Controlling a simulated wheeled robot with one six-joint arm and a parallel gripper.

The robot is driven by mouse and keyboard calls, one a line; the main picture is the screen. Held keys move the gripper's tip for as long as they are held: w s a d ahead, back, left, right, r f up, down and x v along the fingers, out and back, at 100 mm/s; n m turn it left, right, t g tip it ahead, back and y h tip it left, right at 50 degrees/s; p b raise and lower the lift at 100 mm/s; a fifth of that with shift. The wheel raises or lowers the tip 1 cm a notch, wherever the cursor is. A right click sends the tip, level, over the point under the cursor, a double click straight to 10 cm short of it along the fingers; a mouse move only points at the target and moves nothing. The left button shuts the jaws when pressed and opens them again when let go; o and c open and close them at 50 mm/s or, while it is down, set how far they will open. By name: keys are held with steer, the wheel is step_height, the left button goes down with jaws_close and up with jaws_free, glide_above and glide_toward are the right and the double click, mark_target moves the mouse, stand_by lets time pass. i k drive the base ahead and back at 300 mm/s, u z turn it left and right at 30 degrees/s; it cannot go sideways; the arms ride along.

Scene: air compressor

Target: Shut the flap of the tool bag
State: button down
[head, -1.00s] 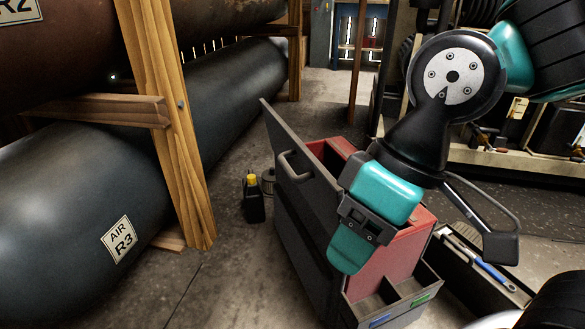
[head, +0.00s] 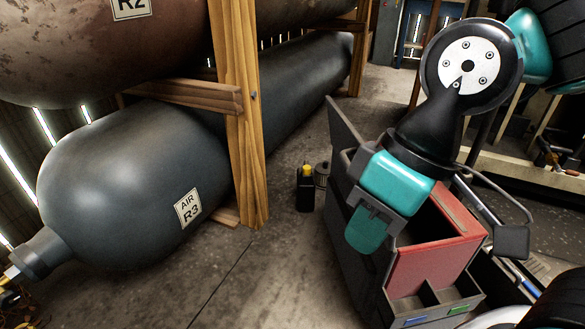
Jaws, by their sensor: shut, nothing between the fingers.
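The tool bag (head: 437,252) stands on the floor at the right of the head view, with red panels, dark grey sides and small open compartments at its near end. Its dark flap (head: 346,127) stands up at the far left side, open, with a looped handle partly hidden by my arm. Part of the open inside shows behind my wrist. My gripper (head: 367,230), teal, is shut and empty. It hangs in front of the bag's left side and overlaps it in the picture. I cannot tell whether it touches the bag or flap.
A large dark tank marked R3 (head: 130,185) and a wooden post (head: 242,130) stand at the left. A black bottle with a yellow cap (head: 306,188) stands on the floor just left of the bag.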

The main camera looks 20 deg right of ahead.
mark_target(346, 141)
steer(key=u, duration=1.95)
steer(key=i, duration=1.4)
steer(key=z, duration=2.25)
